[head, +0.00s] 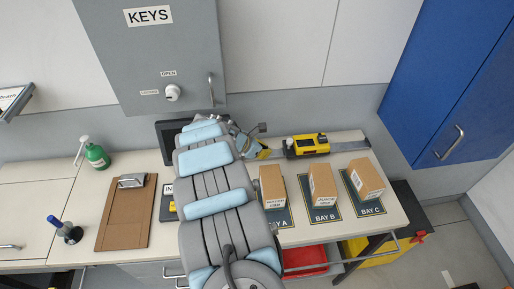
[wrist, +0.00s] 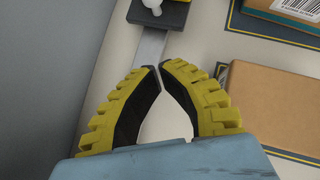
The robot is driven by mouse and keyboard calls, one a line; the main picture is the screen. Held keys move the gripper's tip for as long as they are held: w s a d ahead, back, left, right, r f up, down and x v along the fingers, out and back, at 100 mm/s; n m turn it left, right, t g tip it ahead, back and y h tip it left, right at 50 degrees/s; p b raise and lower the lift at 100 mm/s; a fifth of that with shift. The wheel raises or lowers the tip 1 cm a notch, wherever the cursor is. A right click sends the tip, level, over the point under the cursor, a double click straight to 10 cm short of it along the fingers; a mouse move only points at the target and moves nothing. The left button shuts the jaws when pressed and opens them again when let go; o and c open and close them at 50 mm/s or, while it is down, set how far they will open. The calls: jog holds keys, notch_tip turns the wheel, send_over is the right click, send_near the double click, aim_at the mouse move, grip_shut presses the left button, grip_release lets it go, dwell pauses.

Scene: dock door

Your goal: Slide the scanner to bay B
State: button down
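The yellow and black scanner (head: 307,146) sits on a metal rail (head: 347,146) along the back of the counter, behind the boxes of bays A and B. In the wrist view a dark plate with a white knob (wrist: 155,12), which seems part of the scanner, sits on the rail at the top edge. The bay B mat (head: 325,215) lies in front of the rail, between bays A and C. My gripper (head: 260,149) is left of the scanner, over the rail and apart from it. In the wrist view its yellow-padded fingertips (wrist: 160,67) meet with nothing between them.
Cardboard boxes stand on bay A (head: 273,187), bay B (head: 322,183) and bay C (head: 366,179). A dark screen (head: 166,132) is behind my arm. A clipboard (head: 126,215) and green bottle (head: 97,156) are at left. A blue cabinet (head: 440,70) hangs at right.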

jog(key=shift+v, duration=2.35)
